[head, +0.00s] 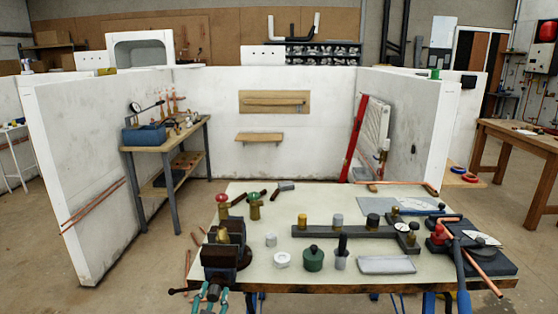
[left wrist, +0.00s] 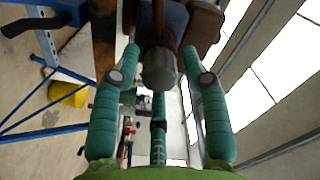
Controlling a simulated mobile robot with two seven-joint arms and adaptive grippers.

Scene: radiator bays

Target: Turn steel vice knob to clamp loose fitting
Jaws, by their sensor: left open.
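The dark bench vice (head: 222,258) stands at the front left corner of the pale worktable. A small brass-coloured fitting (head: 222,236) shows at its jaws; I cannot tell how tightly it sits. My left gripper (head: 212,293) is low in front of the vice, with teal fingers pointing at it. In the left wrist view the round steel knob (left wrist: 158,70) faces the camera. The left gripper (left wrist: 160,55) is open, its fingers on either side of the knob, with gaps visible.
The worktable (head: 340,218) holds a green pot (head: 314,258), a grey bar (head: 350,231), several small fittings and a red-and-blue pipe tool (head: 443,236) at the right. White partition walls (head: 290,105) surround the back. A side bench (head: 165,140) stands at the left.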

